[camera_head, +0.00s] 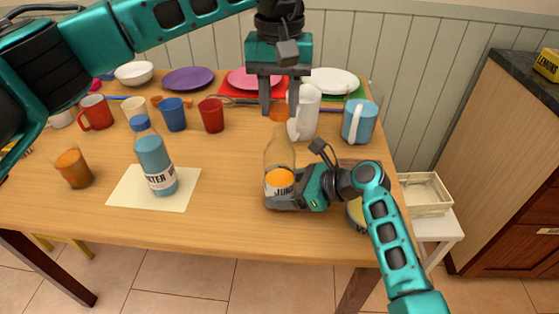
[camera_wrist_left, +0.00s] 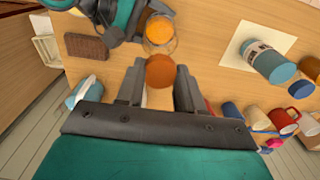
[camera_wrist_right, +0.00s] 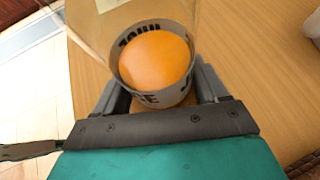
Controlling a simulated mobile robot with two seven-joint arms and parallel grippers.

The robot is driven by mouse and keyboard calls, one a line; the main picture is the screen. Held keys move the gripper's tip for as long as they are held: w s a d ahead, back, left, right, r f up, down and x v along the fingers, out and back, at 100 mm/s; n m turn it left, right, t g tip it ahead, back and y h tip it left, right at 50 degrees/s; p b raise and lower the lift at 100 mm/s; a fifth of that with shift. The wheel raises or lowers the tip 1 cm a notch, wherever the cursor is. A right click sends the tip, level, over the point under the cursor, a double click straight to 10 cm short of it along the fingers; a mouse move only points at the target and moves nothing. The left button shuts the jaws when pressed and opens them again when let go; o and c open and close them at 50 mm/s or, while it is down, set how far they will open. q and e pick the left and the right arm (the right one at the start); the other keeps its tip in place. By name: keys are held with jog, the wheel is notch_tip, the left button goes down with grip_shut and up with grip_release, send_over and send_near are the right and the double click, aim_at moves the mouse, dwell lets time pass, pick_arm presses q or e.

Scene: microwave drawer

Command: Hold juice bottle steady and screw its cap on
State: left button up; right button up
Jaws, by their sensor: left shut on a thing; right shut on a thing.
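The juice bottle (camera_head: 279,158) is clear, with orange juice low inside and a white label. It stands upright on the table near the front edge. My right gripper (camera_head: 283,198) is shut around its lower part; the right wrist view shows the label (camera_wrist_right: 178,96) between the fingers. The orange-brown cap (camera_head: 279,116) is held between the fingertips of my left gripper (camera_head: 279,107), which points down above the bottle's neck. The cap also shows between the fingers in the left wrist view (camera_wrist_left: 160,71). I cannot tell whether cap and bottle mouth touch.
A blue water bottle (camera_head: 154,160) stands on a paper sheet (camera_head: 120,192) to the left. Cups, a white jug (camera_head: 306,112) and a blue mug (camera_head: 359,122) stand behind. A can (camera_head: 356,214) is partly hidden by my right arm. Table between the bottles is clear.

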pick_arm(q)
jog(key=shift+f, duration=2)
dwell(3.8)
pick_arm(e)
jog(key=shift+o, duration=1)
jog(key=c, duration=0.9)
pick_arm(q)
jog(key=o, duration=1.1)
jog(key=shift+c, duration=0.2)
